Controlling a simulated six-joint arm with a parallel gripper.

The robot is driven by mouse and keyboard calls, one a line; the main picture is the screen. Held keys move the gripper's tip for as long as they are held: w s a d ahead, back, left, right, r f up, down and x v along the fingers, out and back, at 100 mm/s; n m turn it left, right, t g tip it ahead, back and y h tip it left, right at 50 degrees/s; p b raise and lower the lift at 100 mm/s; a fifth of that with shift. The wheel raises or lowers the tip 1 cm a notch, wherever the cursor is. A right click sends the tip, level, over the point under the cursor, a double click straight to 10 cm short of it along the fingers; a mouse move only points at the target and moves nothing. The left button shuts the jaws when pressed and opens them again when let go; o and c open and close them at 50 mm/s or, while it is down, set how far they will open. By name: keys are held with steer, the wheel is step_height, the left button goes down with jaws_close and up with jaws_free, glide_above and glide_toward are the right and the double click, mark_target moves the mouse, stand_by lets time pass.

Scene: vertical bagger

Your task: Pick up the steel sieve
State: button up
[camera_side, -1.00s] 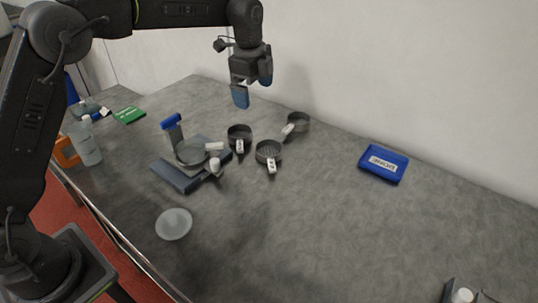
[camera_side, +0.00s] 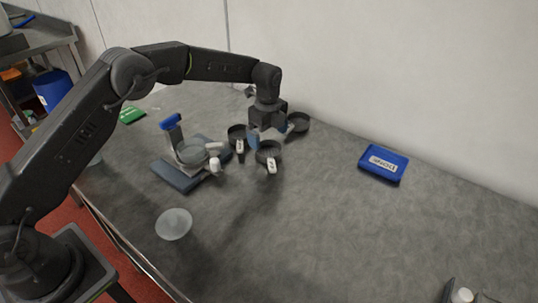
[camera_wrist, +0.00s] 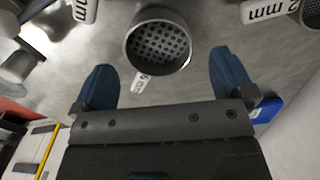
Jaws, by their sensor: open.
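Three dark round steel sieves with white label handles stand on the grey table: one at the left (camera_side: 236,132), one nearer the front (camera_side: 268,152) and one at the back right (camera_side: 299,122). Which one the task means cannot be told. My gripper (camera_side: 270,134) is open and empty, low over the front sieve, its blue fingers pointing down. In the wrist view a sieve with coarse round holes (camera_wrist: 158,43) lies just beyond and between the fingertips of my gripper (camera_wrist: 163,62). A white handle sticks out toward the gripper. The handle at the upper right (camera_wrist: 266,10) reads "2 mm".
A grey device with a round pan (camera_side: 192,152) and a blue-topped post stands left of the sieves. A clear round dish (camera_side: 173,224) lies in front. The table's front right is mostly clear; a white wall rises behind.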

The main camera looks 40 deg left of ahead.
mark_target(267, 152)
steer(key=f, duration=0.5)
steer(key=shift+s+f, duration=0.1)
steer(key=shift+s, duration=0.1)
steer(key=c, duration=0.8)
steer(key=shift+c, duration=0.2)
